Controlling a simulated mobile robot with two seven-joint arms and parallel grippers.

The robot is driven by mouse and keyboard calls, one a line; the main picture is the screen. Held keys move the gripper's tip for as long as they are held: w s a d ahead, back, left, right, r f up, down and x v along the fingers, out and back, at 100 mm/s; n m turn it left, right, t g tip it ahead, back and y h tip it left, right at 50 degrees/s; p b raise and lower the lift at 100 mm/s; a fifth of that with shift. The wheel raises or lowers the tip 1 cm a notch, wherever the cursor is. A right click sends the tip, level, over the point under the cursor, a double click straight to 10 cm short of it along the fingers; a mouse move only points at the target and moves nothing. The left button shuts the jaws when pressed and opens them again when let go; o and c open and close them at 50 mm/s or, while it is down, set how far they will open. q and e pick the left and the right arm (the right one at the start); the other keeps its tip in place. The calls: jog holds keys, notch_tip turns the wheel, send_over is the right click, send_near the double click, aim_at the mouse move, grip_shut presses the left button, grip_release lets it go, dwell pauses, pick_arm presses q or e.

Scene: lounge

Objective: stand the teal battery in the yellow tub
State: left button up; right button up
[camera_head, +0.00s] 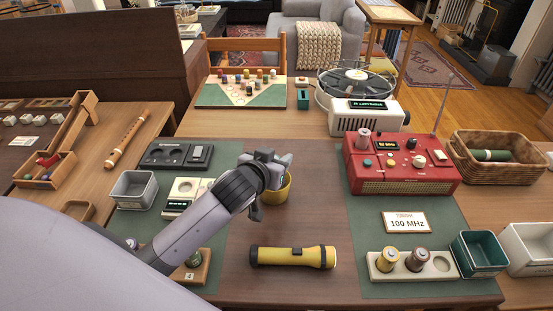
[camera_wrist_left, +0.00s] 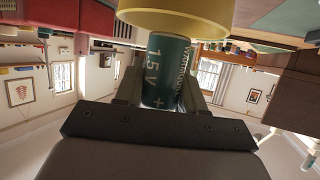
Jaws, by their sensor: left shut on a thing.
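My left gripper (camera_head: 270,180) is over the yellow tub (camera_head: 284,191), which stands in the middle of the table and is partly hidden behind the gripper. In the left wrist view the jaws (camera_wrist_left: 162,88) are shut on the teal battery (camera_wrist_left: 168,70), which bears "1.5V" and a plus mark. The yellow tub also shows there (camera_wrist_left: 180,18), and its wall covers the battery's far end. I cannot tell how deep the battery reaches or whether it touches the tub's floor. The battery is hidden in the head view. My right gripper is not in view.
A yellow and black flashlight (camera_head: 293,257) lies in front of the tub. A red radio (camera_head: 400,164) stands to the right, with a battery holder (camera_head: 412,266) and a teal bin (camera_head: 478,254) nearer. A grey bin (camera_head: 134,190) is at left. Bare table surrounds the flashlight.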

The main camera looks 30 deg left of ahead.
pick_arm(q)
jog(key=shift+f, duration=0.55)
jog(key=o, duration=1.1)
jog(key=shift+r, duration=0.1)
jog(key=shift+s+r, duration=0.15)
jog(key=shift+r, duration=0.5)
jog(key=v, duration=1.1)
jog(key=shift+s+p, duration=0.3)
jog(key=shift+s, duration=0.05)
